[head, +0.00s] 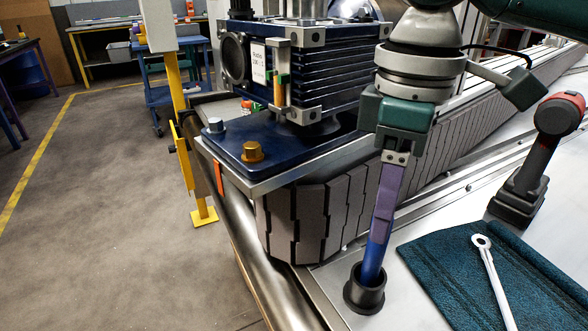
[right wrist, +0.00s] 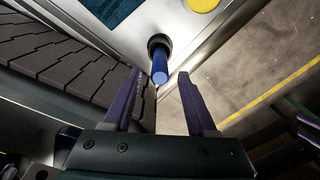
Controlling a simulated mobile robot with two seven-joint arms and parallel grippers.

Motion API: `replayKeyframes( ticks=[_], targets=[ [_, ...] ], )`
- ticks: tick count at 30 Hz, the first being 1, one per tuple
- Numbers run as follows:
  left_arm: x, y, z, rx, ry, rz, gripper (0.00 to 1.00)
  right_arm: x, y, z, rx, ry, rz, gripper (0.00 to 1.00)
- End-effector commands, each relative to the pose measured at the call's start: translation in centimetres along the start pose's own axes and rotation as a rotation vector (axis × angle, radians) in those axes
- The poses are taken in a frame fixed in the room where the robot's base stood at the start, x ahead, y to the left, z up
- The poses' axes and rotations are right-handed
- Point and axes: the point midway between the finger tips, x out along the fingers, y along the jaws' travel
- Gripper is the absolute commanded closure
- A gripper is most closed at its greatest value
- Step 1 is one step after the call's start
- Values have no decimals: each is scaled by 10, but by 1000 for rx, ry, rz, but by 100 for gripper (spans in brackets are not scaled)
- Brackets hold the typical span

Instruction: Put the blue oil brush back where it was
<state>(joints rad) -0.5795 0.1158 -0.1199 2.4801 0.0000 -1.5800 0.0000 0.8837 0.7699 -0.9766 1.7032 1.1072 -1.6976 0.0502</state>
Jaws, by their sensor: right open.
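The blue oil brush (head: 375,262) stands upright in a black cup (head: 365,294) on the metal ledge beside the conveyor. In the right wrist view, the blue brush (right wrist: 160,70) rises out of the round black cup (right wrist: 158,44). My right gripper (head: 380,236) points down directly above the brush, its purple fingers near the brush's top. In the right wrist view, its two fingers (right wrist: 160,76) are spread apart, with the brush's end showing in the gap and clear of both. My left gripper is not in view.
A teal cloth (head: 450,272) with a wrench (head: 490,278) lies right of the cup. A red-and-black power tool (head: 530,165) stands behind it. Open floor lies left.

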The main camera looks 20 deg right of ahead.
Motion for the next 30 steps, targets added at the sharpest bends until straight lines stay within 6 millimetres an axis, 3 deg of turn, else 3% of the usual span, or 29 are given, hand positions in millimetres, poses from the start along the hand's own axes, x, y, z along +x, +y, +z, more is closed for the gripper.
replayKeyframes(
  ticks=[1, 6, 13, 17, 24, 27, 30],
  targets=[
    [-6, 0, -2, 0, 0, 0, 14, -17, 0, -1, -1, 4, 1, 43],
    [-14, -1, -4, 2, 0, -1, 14, -51, 0, 0, 0, 2, 1, 43],
    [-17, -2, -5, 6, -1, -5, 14, -69, -3, -1, -6, 2, -3, 43],
    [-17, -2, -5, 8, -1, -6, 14, -48, -25, -8, -48, 35, -16, 43],
    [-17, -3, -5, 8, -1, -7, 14, 10, -106, -23, -51, 236, -71, 43],
    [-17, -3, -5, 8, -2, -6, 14, 23, -130, -16, 39, 318, -83, 43],
    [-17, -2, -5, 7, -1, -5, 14, 33, -140, 2, 173, 365, -66, 43]
  ],
)
